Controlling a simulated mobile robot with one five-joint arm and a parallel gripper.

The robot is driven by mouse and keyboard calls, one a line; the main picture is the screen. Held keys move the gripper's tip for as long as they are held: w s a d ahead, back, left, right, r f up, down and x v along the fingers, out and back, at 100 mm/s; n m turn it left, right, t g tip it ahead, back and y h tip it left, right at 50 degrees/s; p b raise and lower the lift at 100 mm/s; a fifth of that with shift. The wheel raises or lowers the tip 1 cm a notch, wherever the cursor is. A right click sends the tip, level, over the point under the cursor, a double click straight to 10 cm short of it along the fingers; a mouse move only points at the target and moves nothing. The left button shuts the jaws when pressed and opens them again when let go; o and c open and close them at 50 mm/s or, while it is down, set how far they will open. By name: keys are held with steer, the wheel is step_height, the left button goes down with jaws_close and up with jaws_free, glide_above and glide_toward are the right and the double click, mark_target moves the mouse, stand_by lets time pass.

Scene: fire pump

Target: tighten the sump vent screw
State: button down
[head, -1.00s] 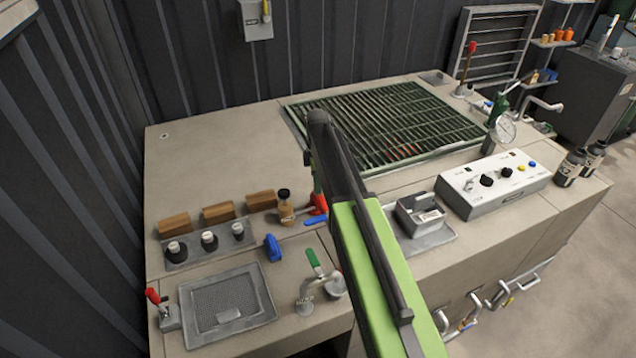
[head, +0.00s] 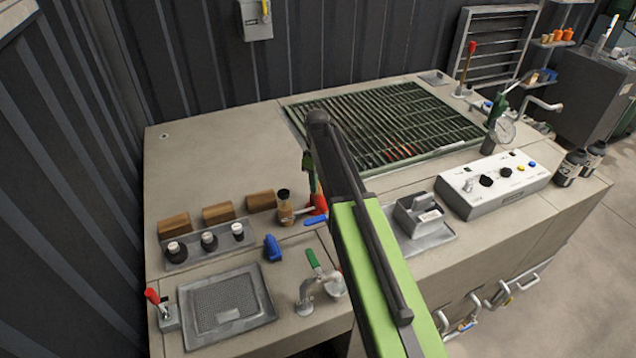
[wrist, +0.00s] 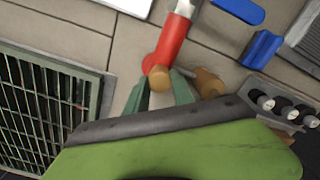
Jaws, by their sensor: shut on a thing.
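A round brass-coloured knob (wrist: 160,77), which looks like the sump vent screw, sits at the end of a red fitting (wrist: 167,50) in the wrist view. My gripper (wrist: 161,84) has its two green fingers on either side of this knob and is shut on it. In the head view my gripper (head: 312,190) points down at the red fitting (head: 319,204), beside the grate. My green arm crosses the middle there, and the knob is hidden or too small to make out.
A small tan bottle (head: 285,212) stands close to the left of my gripper. A blue lever (head: 316,220), a blue block (head: 273,247) and a green-handled tap (head: 314,262) are nearby. The grate (head: 395,120) lies behind. A control box (head: 495,184) stands to the right.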

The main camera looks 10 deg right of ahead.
steer(key=m, duration=0.4)
steer(key=shift+m, duration=0.3)
steer(key=m, duration=0.4)
steer(key=shift+w+m, duration=0.1)
steer(key=shift+m, duration=0.2)
steer(key=m, duration=0.4)
steer(key=shift+d, duration=0.1)
steer(key=shift+m, duration=2.1)
steer(key=c, duration=1.1)
jaws_free()
